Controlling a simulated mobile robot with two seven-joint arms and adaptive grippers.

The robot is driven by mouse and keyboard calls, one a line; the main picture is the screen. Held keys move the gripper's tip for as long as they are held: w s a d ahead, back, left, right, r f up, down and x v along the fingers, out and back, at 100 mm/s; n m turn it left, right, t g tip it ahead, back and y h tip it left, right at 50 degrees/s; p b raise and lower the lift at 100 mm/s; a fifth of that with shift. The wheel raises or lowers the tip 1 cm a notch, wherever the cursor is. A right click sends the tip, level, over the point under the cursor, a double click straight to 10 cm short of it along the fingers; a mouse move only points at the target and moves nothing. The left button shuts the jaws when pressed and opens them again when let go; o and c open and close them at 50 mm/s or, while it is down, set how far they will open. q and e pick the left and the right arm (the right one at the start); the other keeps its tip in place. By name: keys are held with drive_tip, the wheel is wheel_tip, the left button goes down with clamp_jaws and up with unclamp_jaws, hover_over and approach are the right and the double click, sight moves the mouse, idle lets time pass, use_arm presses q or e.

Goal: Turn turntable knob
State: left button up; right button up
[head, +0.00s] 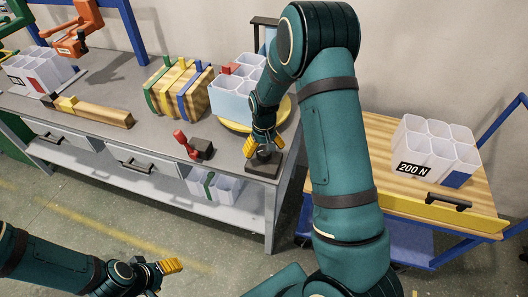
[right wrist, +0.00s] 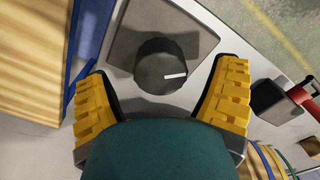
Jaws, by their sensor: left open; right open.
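The dark round knob (head: 264,157) sits on a grey base plate (head: 262,170) at the workbench's right front corner. The right wrist view shows the knob (right wrist: 164,68) with a white line mark pointing right, on its plate (right wrist: 205,38). My right gripper (head: 264,145) is open just above, with its yellow fingers on either side of the knob and visible gaps between. The yellow turntable (head: 284,108) stands behind and carries a white compartment box (head: 232,104); my right arm hides part of both. My left gripper (head: 168,268) is open and empty, low in front of the bench.
A red lever on a dark block (head: 201,149) stands left of the knob. Striped wooden blocks (head: 180,90) and a wooden bar (head: 100,114) lie farther left. A cart (head: 380,135) with a white "200 N" box (head: 430,150) stands at right.

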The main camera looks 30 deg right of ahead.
sight(264, 150)
wheel_tip(264, 150, up, 10)
idle(0.4)
idle(0.4)
